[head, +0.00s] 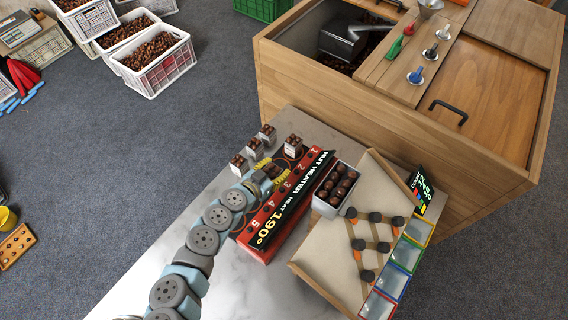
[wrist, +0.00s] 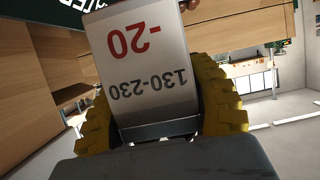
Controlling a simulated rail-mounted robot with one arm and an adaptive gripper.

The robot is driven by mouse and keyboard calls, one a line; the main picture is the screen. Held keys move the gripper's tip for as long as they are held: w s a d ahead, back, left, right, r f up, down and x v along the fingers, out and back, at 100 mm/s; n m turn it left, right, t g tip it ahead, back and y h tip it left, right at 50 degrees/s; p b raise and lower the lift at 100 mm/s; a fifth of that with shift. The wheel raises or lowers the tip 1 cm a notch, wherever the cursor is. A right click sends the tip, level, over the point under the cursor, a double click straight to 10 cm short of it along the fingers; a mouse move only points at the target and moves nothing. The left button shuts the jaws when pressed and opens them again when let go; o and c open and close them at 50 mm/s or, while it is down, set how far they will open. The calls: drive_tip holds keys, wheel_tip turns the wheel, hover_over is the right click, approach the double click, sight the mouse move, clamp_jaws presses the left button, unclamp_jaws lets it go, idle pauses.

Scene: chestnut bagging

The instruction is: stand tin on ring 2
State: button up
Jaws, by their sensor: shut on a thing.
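My gripper (head: 269,171), with yellow ridged fingers, is shut on a tin of chestnuts (head: 270,170). In the wrist view, the held tin (wrist: 151,70) shows a white label reading "-20" and "130-230", upside down, between both fingers. In the head view, this tin is over the heater's ring row, beside the number 2. The fingers and arm hide its base, so I cannot tell whether it touches ring 2. The nut heater (head: 273,218) has a red front panel numbered 1 to 5 and a display of 190°. Another tin (head: 293,147) stands at the ring 1 end.
Two more filled tins stand on the table at the left, one nearer (head: 238,164) and one farther (head: 267,136). A grey box of chestnuts (head: 320,205) is right of the heater, beside a sloped board (head: 335,237). My arm covers part of the heater's left side.

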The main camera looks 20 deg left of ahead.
drive_tip(key=w, duration=0.1)
drive_tip(key=w+f, duration=0.1)
drive_tip(key=w, duration=0.1)
drive_tip(key=w+a+f, duration=0.1)
drive_tip(key=w, duration=0.1)
drive_tip(key=shift+a+b, duration=0.1)
drive_tip(key=shift+b, duration=0.25)
drive_tip(key=w+f+b, duration=0.1)
drive_tip(key=w+f, duration=0.1)
drive_tip(key=w+a+f+b, duration=0.1)
drive_tip(key=w+f+b, duration=0.2)
drive_tip(key=w+f, duration=0.2)
drive_tip(key=shift+a+b, duration=0.3)
drive_tip(key=shift+a, duration=0.05)
drive_tip(key=shift+w+f+b, duration=0.35)
drive_tip(key=shift+w+b, duration=0.05)
drive_tip(key=shift+w, duration=0.05)
drive_tip(key=shift+f+b, duration=0.7)
drive_tip(key=shift+f, duration=0.8)
